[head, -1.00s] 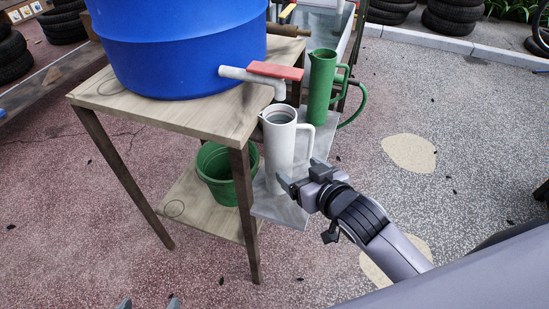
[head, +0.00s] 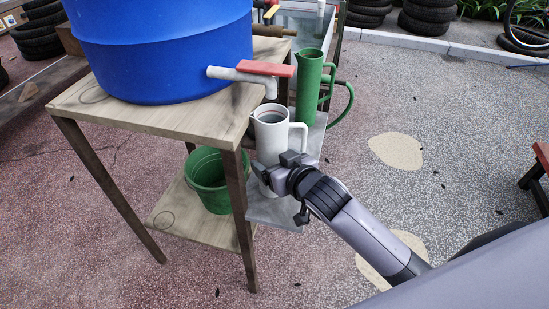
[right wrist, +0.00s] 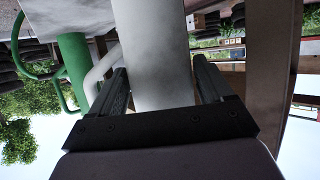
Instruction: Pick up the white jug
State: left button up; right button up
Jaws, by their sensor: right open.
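The white jug (head: 270,134) stands upright on a grey shelf (head: 277,212), just below the spout of a tap. Its handle is on the right. My right gripper (head: 276,172) is open at the jug's lower body and hides part of it. In the right wrist view, which is upside down, the jug (right wrist: 152,50) stands between the two open fingers (right wrist: 160,82). A gap shows beside the right finger; the left finger is close to the handle. My left gripper is out of view.
A blue barrel (head: 160,45) with a red-handled tap (head: 240,76) sits on a wooden stand (head: 190,122). A green jug (head: 308,90) stands behind the white one. A green bucket (head: 207,182) is on the lower shelf. The ground to the right is mostly clear.

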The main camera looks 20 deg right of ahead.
jog(key=shift+w+a+f, duration=0.15)
jog(key=shift+w+f, duration=0.1)
jog(key=shift+w, duration=0.35)
jog(key=shift+c, duration=0.4)
jog(key=c, duration=1)
jog(key=shift+r, duration=0.15)
jog(key=shift+c, duration=1.3)
jog(key=shift+r, duration=0.2)
